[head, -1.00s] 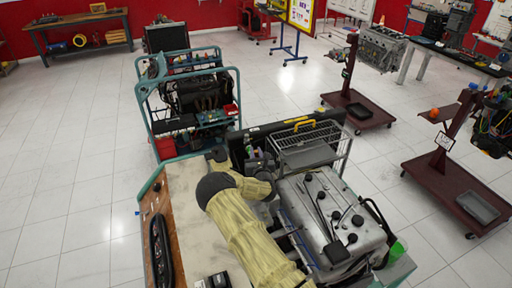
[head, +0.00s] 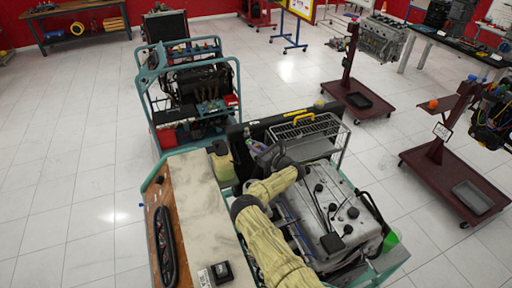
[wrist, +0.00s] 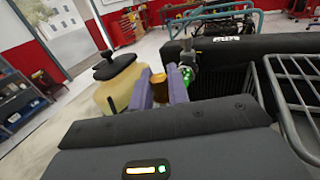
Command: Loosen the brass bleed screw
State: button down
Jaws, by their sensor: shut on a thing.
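The brass bleed screw (wrist: 159,88) shows as a small brass-coloured piece between the two purple fingers of my gripper (wrist: 161,80) in the wrist view. My gripper is shut on it, with a finger on either side. A grey metal fitting (wrist: 188,57) and a bright green round part (wrist: 187,74) sit just beyond the right finger. In the head view my gripper is small and partly hidden by my sleeved arm, near the radiator end of the engine. I cannot tell how far the screw is turned.
A yellowish reservoir (wrist: 118,88) with a black cap stands just left of the fingers; it also shows in the head view (head: 222,165). A black radiator (wrist: 235,80) and a metal wire guard (wrist: 293,95) lie to the right. The grey engine cover (head: 335,205) is beside my arm.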

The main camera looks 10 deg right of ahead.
aim_at(256, 145)
jog(key=n+g+y+b, duration=0.2)
jog(key=y, duration=0.1)
jog(key=shift+f+n+g, duration=0.15)
jog(key=shift+n+g, duration=0.15)
jog(key=shift+g, duration=0.1)
jog(key=n+g+y+b, duration=0.1)
jog(key=n+g+b, duration=0.1)
jog(key=b, duration=0.1)
jog(key=shift+g+y+b, duration=0.3)
jog(key=shift+y+b, duration=0.1)
jog(key=n+g+y+b, duration=0.1)
jog(key=b, duration=0.3)
jog(key=shift+n+g, duration=0.3)
jog(key=shift+g, duration=0.1)
jog(key=shift+g+b, duration=0.3)
jog(key=shift+b, duration=0.2)
jog(key=shift+r+n+g+y+b, duration=0.4)
jog(key=shift+n+g+b, duration=0.15)
jog(key=shift+b, duration=0.5)
jog(key=c, duration=1.5)
grip_release()
jog(key=shift+o, duration=0.5)
jog(key=shift+f, duration=0.1)
notch_tip(256, 145, up, 10)
jog(key=b, duration=0.3)
